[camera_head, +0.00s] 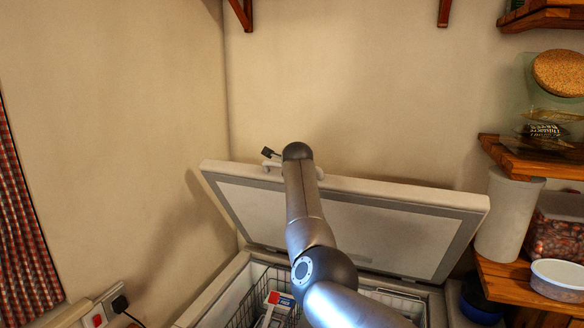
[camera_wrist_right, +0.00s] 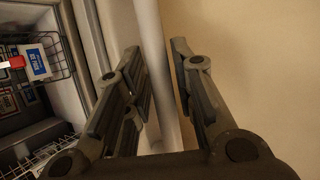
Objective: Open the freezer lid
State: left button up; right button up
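The freezer lid (camera_head: 350,225) is raised, tilted back towards the wall above the open white chest freezer (camera_head: 215,290). My right arm reaches over the freezer to the lid's upper edge. Its gripper (camera_head: 270,154) is mostly hidden behind my wrist there, at the pale handle (camera_head: 272,165). In the right wrist view, my right gripper (camera_wrist_right: 157,65) has its fingers apart on either side of the handle's pale bar (camera_wrist_right: 153,40). Slim gaps seem to show beside the bar; firm contact is not clear. My left gripper is not in view.
Wire baskets (camera_head: 245,302) and a red and white packet (camera_head: 278,300) are inside the freezer. Wooden shelves with a white container (camera_head: 508,215) and a lidded tub (camera_head: 558,278) stand close on the right. Walls are behind and left; sockets (camera_head: 97,315) are at lower left.

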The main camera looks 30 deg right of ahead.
jog(key=v, duration=1.2)
dwell(0.4)
dwell(0.4)
